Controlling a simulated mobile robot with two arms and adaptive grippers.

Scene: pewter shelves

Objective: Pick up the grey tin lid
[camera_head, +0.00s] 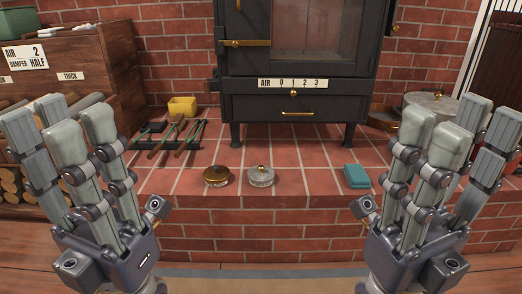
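A small round grey lid (261,176) with a little brass knob lies on the brick hearth, near its front edge and close to the middle of the head view. Beside it on the left is a similar round brass-coloured lid (216,176) with a dark knob. My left gripper (112,165) stands at the left, its fingers spread and pointing up, open and empty. My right gripper (410,170) stands at the right in the same pose, also open and empty. Both are apart from the lids, and neither hides them.
A black stove (295,107) stands behind the lids. A teal box (356,176) lies to their right. Dark tools with green parts (172,138) and a yellow container (182,106) are at left. A large grey round lid (432,101) is at right. The hearth around the lids is clear.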

